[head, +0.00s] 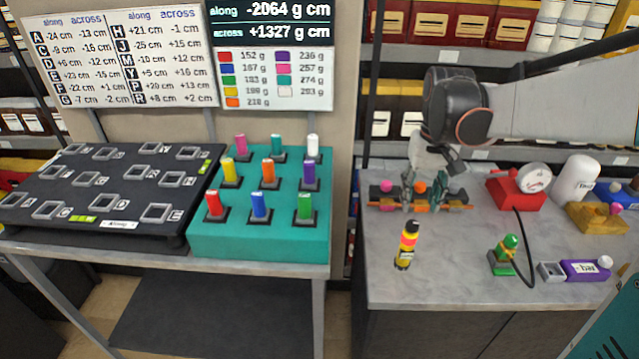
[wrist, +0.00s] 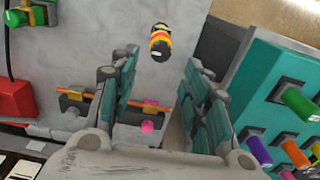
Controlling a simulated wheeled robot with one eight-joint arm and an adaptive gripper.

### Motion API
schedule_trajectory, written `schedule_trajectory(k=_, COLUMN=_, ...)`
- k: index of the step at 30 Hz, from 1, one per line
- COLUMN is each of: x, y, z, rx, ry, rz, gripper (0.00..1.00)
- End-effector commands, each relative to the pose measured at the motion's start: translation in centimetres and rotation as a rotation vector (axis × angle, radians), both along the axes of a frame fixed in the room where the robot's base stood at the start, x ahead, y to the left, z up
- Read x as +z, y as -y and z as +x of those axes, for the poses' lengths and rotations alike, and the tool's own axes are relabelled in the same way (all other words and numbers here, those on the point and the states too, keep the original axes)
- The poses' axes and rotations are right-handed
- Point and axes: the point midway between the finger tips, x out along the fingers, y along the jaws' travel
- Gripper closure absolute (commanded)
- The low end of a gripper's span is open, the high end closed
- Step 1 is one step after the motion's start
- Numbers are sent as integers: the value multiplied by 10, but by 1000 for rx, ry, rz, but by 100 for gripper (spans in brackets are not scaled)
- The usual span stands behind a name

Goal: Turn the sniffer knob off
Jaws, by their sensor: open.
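No readable label marks which knob is the sniffer's. A dark valve block (head: 381,198) with an orange pipe stands on the right bench. The fingers (wrist: 160,75) partly hide the block. A black, yellow and red striped cylinder (head: 407,245) stands upright in front, apart from the fingers.
A red gauge unit (head: 517,193) is right of the block. A green fitting (head: 504,258) with a black hose and a purple box (head: 585,269) are at front right. A white cylinder (head: 574,180) stands behind.

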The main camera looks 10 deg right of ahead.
Motion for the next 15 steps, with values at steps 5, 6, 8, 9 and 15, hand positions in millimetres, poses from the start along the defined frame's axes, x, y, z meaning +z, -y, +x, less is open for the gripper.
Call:
schedule_trajectory(k=5, x=-38, y=0, z=1, rx=0, ry=0, rz=0, gripper=56)
schedule_trajectory(k=6, x=-44, y=0, z=0, rx=0, ry=0, rz=0, gripper=56)
schedule_trajectory(k=8, x=-53, y=0, z=0, rx=0, ry=0, rz=0, gripper=56)
schedule_trajectory(k=9, x=-57, y=0, z=0, rx=0, ry=0, rz=0, gripper=56)
schedule_trajectory(k=15, x=-71, y=0, z=0, rx=0, ry=0, rz=0, gripper=56)
